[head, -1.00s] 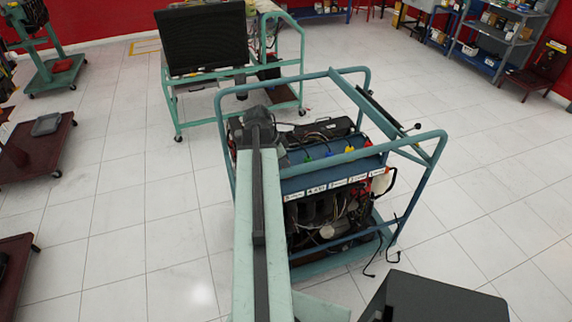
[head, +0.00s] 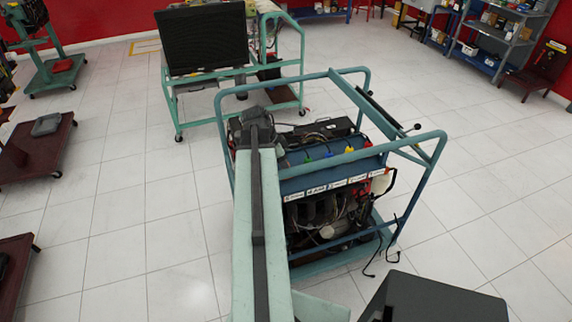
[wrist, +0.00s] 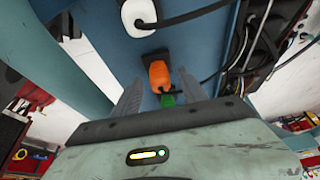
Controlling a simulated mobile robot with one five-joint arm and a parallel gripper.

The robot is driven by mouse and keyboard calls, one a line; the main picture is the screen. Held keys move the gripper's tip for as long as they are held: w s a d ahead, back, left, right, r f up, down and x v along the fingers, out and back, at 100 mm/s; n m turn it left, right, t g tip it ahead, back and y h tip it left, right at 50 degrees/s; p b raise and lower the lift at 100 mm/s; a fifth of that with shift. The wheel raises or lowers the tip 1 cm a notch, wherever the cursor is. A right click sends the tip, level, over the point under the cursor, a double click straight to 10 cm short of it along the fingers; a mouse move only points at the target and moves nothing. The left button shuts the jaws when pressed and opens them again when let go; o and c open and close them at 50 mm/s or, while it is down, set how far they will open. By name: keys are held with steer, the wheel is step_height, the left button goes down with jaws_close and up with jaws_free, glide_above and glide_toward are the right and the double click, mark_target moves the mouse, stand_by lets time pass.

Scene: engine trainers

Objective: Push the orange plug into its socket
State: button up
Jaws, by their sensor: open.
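The orange plug (wrist: 160,77) is in the middle of the wrist view. Its far end meets a dark socket (wrist: 154,55) on the blue panel; I cannot tell how deep it sits. A dark cable and a green piece (wrist: 168,100) show at its near end. My gripper (wrist: 158,82) is open, with one grey finger on each side of the plug and a visible gap on both sides. In the head view the dark end of my arm (head: 258,128) is over the left side of the blue engine stand, and the fingers are hidden.
The blue-framed engine stand (head: 436,152) has tubular rails around the engine. In the wrist view a white connector (wrist: 138,14) with a black cable sits beyond the plug, and dark parts with cables (wrist: 262,45) lie to the right. Open tiled floor (head: 480,160) surrounds the stand.

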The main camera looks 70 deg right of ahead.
steer(key=p+v, duration=0.5)
steer(key=v, duration=0.1)
steer(key=shift+r, duration=0.2)
steer(key=shift+w+a, duration=0.1)
